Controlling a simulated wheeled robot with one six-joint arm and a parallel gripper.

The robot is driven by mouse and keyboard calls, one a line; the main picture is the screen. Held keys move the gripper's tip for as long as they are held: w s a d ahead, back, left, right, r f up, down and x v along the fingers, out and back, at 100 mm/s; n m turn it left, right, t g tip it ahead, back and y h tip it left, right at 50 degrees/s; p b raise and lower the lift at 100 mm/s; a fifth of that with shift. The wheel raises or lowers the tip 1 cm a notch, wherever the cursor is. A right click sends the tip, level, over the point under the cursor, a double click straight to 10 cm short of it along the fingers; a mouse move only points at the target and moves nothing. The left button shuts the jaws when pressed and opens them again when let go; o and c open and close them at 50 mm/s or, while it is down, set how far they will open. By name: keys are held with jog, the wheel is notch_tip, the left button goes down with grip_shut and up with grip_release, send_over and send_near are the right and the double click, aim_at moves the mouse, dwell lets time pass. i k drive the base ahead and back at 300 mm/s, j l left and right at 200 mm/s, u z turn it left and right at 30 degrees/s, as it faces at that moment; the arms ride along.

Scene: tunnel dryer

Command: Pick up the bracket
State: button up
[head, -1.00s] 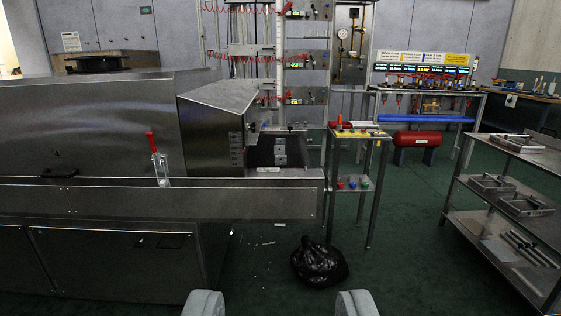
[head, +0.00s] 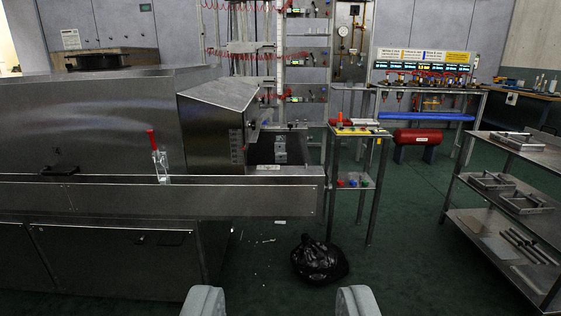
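My gripper (head: 280,302) shows as two pale grey fingers at the bottom edge of the head view. They are wide apart with nothing between them. A small metal plate with holes, which may be the bracket (head: 280,150), stands at the dark open end of the steel tunnel dryer (head: 90,120), well ahead of and above my gripper in the picture. It is too small and dark for me to be sure what it is. My gripper is far from it and touches nothing.
A black bag (head: 320,260) lies on the green floor ahead, with small scraps beside it. A narrow stand (head: 358,132) with coloured buttons is right of the dryer. A steel shelf cart (head: 530,150) with trays and rods is at the right.

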aim_at(279, 157)
jog(key=i+z, duration=0.15)
jog(key=i, duration=0.4)
jog(key=i+j+z, duration=0.1)
jog(key=i, duration=0.4)
jog(key=i+j+z, duration=0.15)
jog(key=i, duration=0.4)
jog(key=i+j+z, duration=0.15)
jog(key=i, duration=0.35)
jog(key=j, duration=0.1)
